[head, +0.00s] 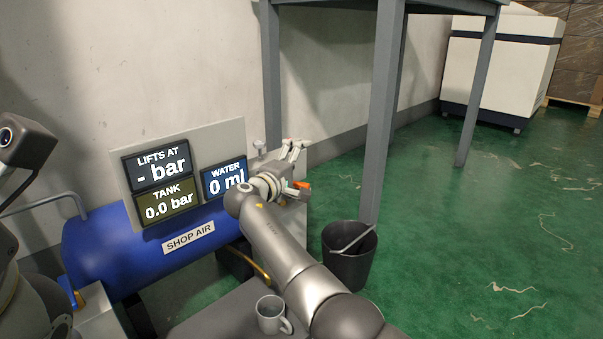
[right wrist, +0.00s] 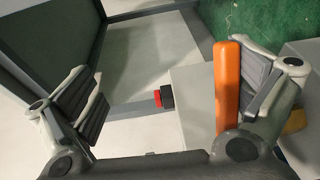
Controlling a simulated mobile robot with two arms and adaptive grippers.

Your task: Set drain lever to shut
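The drain lever appears to be the orange bar (right wrist: 228,90) in the right wrist view; its orange also shows small beside my gripper in the head view (head: 302,185). My right gripper (right wrist: 175,95) is open, its two fingers wide apart. The orange bar lies between them, close along the inner side of the right-hand finger; I cannot tell if they touch. In the head view the right gripper (head: 292,150) is at the right end of the display panel and hides the lever's mount. My left gripper does not show, only parts of my left arm at the left edge.
A blue shop air tank (head: 105,250) stands under a panel reading tank 0.0 bar and water 0 ml. A grey mug (head: 269,318) and a black bucket (head: 345,268) are near my right arm. A grey table leg (head: 382,120) rises behind. Green floor is open at right.

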